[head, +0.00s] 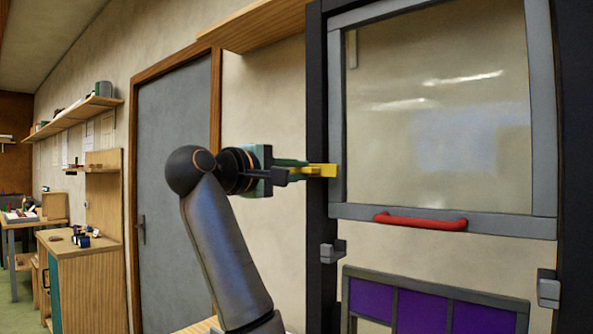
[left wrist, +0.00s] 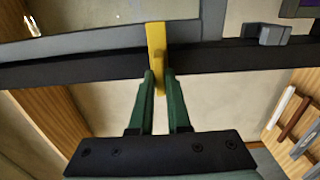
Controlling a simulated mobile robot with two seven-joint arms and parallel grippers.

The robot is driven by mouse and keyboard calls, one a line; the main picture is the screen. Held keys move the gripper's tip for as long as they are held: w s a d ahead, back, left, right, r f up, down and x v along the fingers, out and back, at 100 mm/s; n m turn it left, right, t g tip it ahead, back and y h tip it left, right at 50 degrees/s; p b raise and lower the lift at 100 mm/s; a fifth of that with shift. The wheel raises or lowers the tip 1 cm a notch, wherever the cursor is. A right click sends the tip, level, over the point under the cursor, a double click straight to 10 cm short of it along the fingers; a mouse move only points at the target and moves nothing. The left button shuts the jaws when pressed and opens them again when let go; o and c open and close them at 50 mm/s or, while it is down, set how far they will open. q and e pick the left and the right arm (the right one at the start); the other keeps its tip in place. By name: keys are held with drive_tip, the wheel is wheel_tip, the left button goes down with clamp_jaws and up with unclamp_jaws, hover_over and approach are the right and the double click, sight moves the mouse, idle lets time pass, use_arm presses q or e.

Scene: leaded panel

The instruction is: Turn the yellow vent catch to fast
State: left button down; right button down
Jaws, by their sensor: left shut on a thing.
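The yellow vent catch (head: 322,170) is at the left dark post (head: 318,235) of the window frame, beside the lower left part of the grey sash (head: 337,120). My left gripper (head: 306,171) reaches it from the left and is shut on it. In the left wrist view the two green fingers (left wrist: 160,78) close around the near end of the yellow catch (left wrist: 156,40). There the catch extends across the dark post to overlap the grey sash edge. The fingers hide part of its near end. My right gripper is in neither view.
A red handle (head: 420,221) is on the sash's bottom rail. Grey brackets (head: 333,251) sit on both posts, with a purple-paned panel (head: 420,312) low between them. A grey door (head: 175,180) and a wooden cabinet (head: 90,285) stand to the left.

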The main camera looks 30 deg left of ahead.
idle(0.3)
use_arm(q)
drive_tip(key=c, duration=0.9)
unclamp_jaws()
drive_tip(key=shift+s, duration=0.1)
drive_tip(key=s+b, duration=0.3)
drive_tip(key=s, duration=0.1)
drive_tip(key=s+b, duration=0.3)
drive_tip(key=s, duration=0.1)
drive_tip(key=s+a+b, duration=0.1)
drive_tip(key=s+b, duration=0.2)
drive_tip(key=s, duration=0.1)
drive_tip(key=shift+s, duration=0.2)
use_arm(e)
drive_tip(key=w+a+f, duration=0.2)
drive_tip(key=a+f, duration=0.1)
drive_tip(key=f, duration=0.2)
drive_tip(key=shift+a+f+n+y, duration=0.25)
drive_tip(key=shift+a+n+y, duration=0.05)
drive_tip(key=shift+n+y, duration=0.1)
